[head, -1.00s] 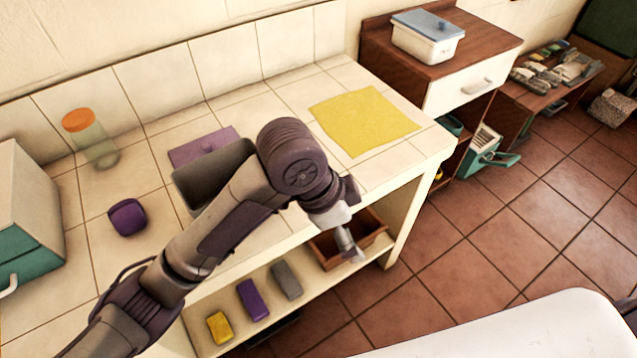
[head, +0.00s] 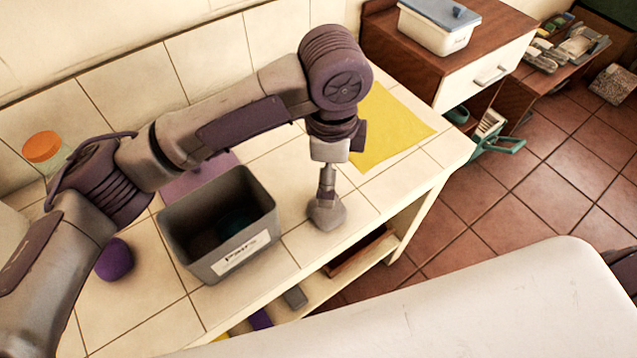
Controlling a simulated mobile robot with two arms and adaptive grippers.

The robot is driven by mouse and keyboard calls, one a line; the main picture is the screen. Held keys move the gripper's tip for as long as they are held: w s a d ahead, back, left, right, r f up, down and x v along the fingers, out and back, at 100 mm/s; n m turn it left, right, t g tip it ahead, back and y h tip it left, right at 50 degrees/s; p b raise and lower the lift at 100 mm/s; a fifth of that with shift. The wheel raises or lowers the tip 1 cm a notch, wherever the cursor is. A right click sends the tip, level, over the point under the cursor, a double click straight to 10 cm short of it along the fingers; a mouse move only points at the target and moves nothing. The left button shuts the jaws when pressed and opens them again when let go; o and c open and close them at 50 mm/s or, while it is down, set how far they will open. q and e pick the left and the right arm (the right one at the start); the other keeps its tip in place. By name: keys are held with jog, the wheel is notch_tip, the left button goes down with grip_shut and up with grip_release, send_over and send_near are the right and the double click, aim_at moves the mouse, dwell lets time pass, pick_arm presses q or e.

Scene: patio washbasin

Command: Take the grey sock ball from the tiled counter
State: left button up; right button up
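The grey sock ball (head: 327,215) is at the front part of the tiled counter (head: 385,195), right of the grey bin. My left gripper (head: 326,196) points down at it from above, with its tip at the top of the ball. The fingers are small and partly merge with the ball, so I cannot tell whether they are closed on it. The ball seems to be at counter height. My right gripper is not in view.
A purple ball (head: 114,260), a purple cloth (head: 190,185), a yellow cloth (head: 395,130) and an orange-lidded jar (head: 42,148) are also on the counter. A shelf lies below.

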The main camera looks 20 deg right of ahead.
pick_arm(q)
send_over(327, 210)
notch_tip(327, 210, down, 6)
jog(key=shift+d+r+p, duration=0.1)
jog(key=shift+p, duration=0.25)
jog(key=shift+w+f, duration=0.25)
jog(key=shift+f, duration=1.05)
jog(key=f, duration=0.1)
jog(key=f+p, duration=0.1)
jog(key=f, duration=0.2)
jog(key=shift+w+d+f, duration=0.15)
jog(key=shift+w, duration=0.1)
jog(key=shift+f, duration=0.4)
jog(key=shift+c, duration=0.2)
jog(key=c, duration=0.9)
jog(key=shift+c, duration=0.3)
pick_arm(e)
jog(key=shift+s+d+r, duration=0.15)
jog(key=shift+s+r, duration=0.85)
